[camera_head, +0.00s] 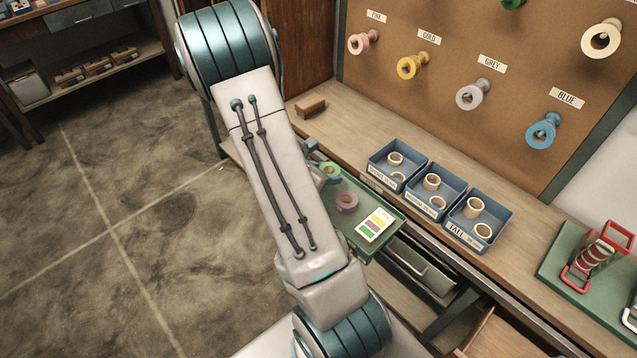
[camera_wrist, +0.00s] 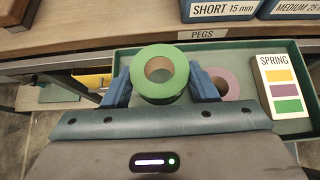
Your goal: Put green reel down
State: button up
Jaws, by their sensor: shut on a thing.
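The green reel (camera_wrist: 160,72) is a ring of green tape with a tan core. My gripper (camera_wrist: 160,85) is shut on it, with a blue finger on each side, over the green tray (camera_wrist: 284,128). I cannot tell whether the reel touches the tray floor. In the head view the green reel (camera_head: 331,169) shows at the tray's far left, partly hidden by my arm. A mauve reel (camera_head: 346,203) lies in the tray, and the wrist view shows it (camera_wrist: 224,84) just right of my gripper, partly hidden.
A SPRING card (camera_head: 375,225) with yellow, purple and green bars lies at the tray's right. Three blue bins (camera_head: 396,164) of tan rings stand on the bench behind. Several reels, such as the blue one (camera_head: 541,131), hang on the pegboard.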

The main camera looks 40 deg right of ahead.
jog(key=shift+w+a+f, duration=0.15)
jog(key=shift+w+f, duration=0.2)
jog(key=shift+w, duration=0.2)
jog(key=shift+w+a+f, duration=0.1)
jog(key=shift+w+f, duration=0.25)
jog(key=shift+w, duration=0.2)
notch_tip(320, 180, down, 4)
jog(key=shift+f+b, duration=0.1)
jog(key=shift+b, duration=1.15)
jog(key=o, duration=0.6)
jog(key=shift+o, duration=0.4)
